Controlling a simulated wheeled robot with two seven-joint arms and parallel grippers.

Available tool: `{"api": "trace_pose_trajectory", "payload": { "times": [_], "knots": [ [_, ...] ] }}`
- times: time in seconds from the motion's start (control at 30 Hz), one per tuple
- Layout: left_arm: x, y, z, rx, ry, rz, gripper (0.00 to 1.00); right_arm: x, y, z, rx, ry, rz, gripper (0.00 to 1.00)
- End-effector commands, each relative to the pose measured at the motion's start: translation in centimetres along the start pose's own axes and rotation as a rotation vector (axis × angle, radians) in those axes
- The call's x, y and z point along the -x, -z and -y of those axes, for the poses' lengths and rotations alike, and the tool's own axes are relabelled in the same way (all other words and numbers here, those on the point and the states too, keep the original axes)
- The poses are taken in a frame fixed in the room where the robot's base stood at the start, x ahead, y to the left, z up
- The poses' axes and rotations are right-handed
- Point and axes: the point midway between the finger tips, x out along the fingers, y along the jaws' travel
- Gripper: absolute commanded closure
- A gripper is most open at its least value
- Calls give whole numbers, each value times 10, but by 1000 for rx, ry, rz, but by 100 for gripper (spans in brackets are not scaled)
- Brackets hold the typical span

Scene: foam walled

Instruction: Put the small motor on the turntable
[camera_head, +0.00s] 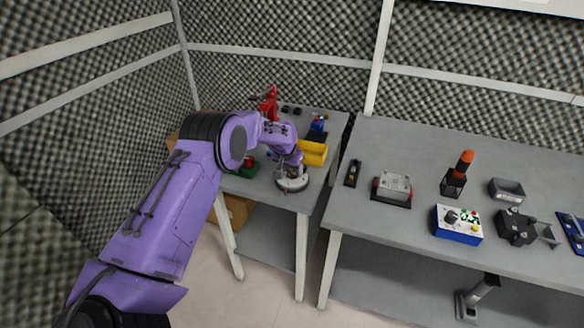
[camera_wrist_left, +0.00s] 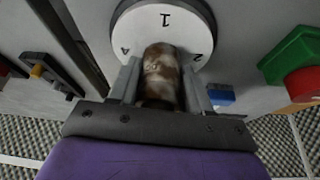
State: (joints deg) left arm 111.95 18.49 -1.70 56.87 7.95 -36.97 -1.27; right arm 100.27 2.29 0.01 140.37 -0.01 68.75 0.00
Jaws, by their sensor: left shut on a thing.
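The turntable (camera_head: 293,186) is a round pale disc near the front of the small left table. In the left wrist view its white face (camera_wrist_left: 135,32) carries black numerals, with a 1 at the top and a 2 at the right. My left gripper (camera_head: 289,167) is over the turntable. The small motor (camera_wrist_left: 161,72), a brown and silver cylinder, is between the two fingers of my left gripper (camera_wrist_left: 162,88), which is shut on it. The motor overlaps the disc in view; I cannot tell if it touches it. My right gripper is not in view.
A yellow block (camera_head: 314,153) stands behind the turntable, and a green base with a red button (camera_head: 248,166) is at its left. A red object (camera_head: 268,103) stands farther back. Across a narrow gap, the right table holds a grey fixture (camera_head: 393,187) and a blue control box (camera_head: 458,225).

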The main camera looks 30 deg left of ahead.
Motion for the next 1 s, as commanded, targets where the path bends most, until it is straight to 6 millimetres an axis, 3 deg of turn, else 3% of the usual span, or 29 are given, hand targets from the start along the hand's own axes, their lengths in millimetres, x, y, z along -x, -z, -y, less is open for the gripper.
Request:
{"api": "trace_pose_trajectory", "payload": {
  "times": [0.1, 0.13, 0.2, 0.57, 1.0],
  "knots": [
    [-4, -1, 0, 0, 0, -1, 95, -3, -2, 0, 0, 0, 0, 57],
    [-3, -1, 0, -1, 0, 0, 42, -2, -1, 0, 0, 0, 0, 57],
    [-3, -1, 0, -1, 0, 0, 26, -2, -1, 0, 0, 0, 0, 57],
    [6, 1, 0, -1, 0, -1, 26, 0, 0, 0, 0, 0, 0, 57],
    [104, 0, -1, -2, 0, -2, 26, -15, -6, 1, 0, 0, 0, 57]
  ]
}}
